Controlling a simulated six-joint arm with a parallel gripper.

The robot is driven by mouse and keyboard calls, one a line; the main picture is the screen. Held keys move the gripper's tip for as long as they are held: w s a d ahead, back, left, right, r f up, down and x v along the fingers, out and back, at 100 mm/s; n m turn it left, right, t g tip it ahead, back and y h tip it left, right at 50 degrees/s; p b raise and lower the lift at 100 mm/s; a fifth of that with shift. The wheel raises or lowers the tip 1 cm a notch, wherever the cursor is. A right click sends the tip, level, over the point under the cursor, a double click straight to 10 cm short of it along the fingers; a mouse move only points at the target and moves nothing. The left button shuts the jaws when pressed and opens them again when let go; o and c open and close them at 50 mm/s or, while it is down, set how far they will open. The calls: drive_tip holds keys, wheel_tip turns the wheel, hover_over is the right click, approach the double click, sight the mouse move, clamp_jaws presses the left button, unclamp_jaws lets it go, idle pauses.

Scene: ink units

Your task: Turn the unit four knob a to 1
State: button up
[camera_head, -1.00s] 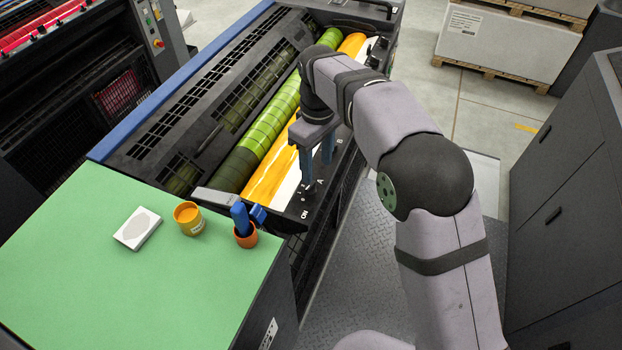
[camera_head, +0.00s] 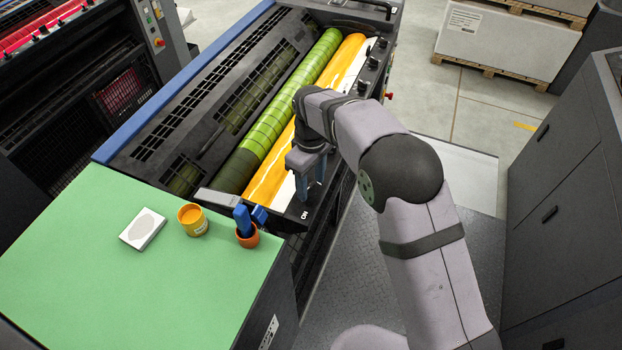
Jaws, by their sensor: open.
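The ink unit (camera_head: 165,130) has a dark cover, a green roller, an orange roller and a white strip. My gripper (camera_head: 310,186) points down over the near end of its right-hand rail, with blue-grey fingers apart. The knob at this near end, beside the letter A earlier, is now hidden behind the gripper, so I cannot tell whether the fingers are around it or above it. A small white ON-like marking (camera_head: 304,216) shows just below the fingers. Other black knobs (camera_head: 362,87) stand farther along the rail.
A green-topped cabinet (camera_head: 120,270) at lower left holds a white card box (camera_head: 142,229), an orange tin (camera_head: 192,220) and an orange cup (camera_head: 248,236) with blue tools. A red button (camera_head: 389,96) sits on the unit's right side. Grey cabinets stand at right; a pallet is behind.

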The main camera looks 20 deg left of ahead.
drive_tip(key=shift+f, duration=0.2)
drive_tip(key=c, duration=1)
drive_tip(key=shift+c, duration=0.2)
drive_tip(key=shift+m, duration=0.3)
drive_tip(key=m, duration=0.4)
drive_tip(key=shift+a+b, duration=0.1)
drive_tip(key=shift+b, duration=0.2)
drive_tip(key=shift+r+m, duration=0.1)
drive_tip(key=shift+m, duration=2.5)
drive_tip(key=shift+a, duration=0.1)
